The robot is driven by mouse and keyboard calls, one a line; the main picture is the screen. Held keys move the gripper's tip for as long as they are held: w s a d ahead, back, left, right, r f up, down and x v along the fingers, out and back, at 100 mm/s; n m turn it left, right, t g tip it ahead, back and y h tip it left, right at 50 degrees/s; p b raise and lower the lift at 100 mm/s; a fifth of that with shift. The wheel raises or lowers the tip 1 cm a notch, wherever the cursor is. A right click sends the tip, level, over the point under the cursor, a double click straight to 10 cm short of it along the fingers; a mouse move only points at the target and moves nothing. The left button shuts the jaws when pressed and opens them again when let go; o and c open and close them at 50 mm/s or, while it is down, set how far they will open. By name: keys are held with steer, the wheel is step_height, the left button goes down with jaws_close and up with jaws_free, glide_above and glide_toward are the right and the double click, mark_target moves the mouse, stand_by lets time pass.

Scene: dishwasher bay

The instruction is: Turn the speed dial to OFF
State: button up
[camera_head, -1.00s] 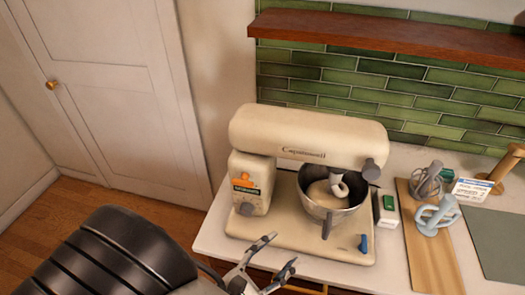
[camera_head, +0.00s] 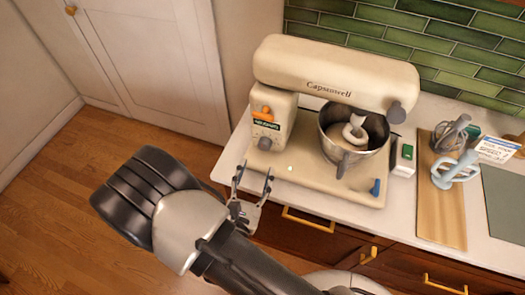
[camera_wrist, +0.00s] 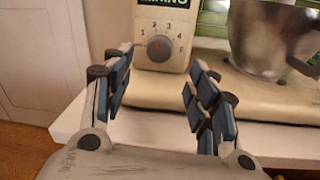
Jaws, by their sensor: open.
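The speed dial (camera_head: 266,143) is a round grey knob on the front of the cream stand mixer (camera_head: 325,75), low on its column. In the wrist view the dial (camera_wrist: 160,48) sits below an arc of numbers, with a 0 at the right. A small reddish mark shows on its left part; the exact setting is hard to read. My gripper (camera_head: 253,175) is open and empty, in front of the mixer base. In the wrist view its fingers (camera_wrist: 158,72) stand on either side below the dial, apart from it.
A metal bowl (camera_head: 341,147) holds dough under the mixer head. A green-and-white box (camera_head: 404,160) and a wooden board (camera_head: 444,215) lie to the right. Drawers face the counter front.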

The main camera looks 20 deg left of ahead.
mark_target(264, 147)
steer(key=w, duration=0.8)
steer(key=shift+w+b, duration=0.1)
steer(key=shift+b, duration=0.2)
steer(key=c, duration=1.1)
steer(key=shift+o, duration=0.2)
